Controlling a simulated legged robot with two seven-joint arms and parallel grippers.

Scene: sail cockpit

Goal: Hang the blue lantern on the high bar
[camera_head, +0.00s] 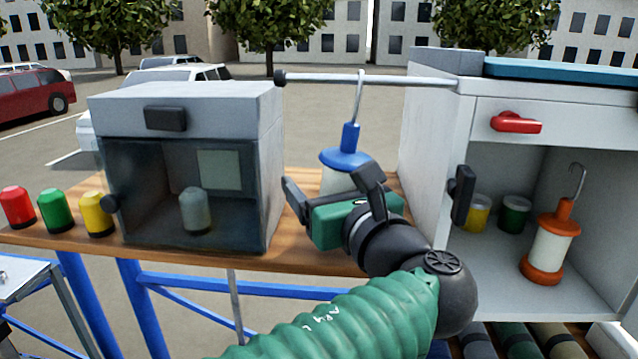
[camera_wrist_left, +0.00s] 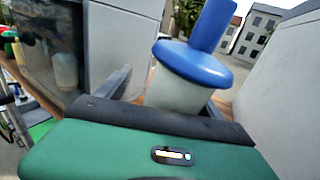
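The blue lantern (camera_head: 346,158) is upright, its thin hook rising to the high bar (camera_head: 310,77). The hook's curved top overlaps the bar and looks to be over it; contact is too small to tell. My left gripper (camera_head: 335,190) is at the lantern's pale body, fingers spread on either side. In the left wrist view, the lantern (camera_wrist_left: 190,65) stands between the fingers (camera_wrist_left: 165,95), with a gap at the left finger. The lantern's lower part is hidden behind the gripper. My right gripper is not in view.
A grey box (camera_head: 190,110) with a dark glass front stands left of the gripper. A white cabinet (camera_head: 430,140) stands close on the right, holding an orange lantern (camera_head: 550,245) and two jars. Red, green and yellow pieces (camera_head: 55,210) line the wooden table's left end.

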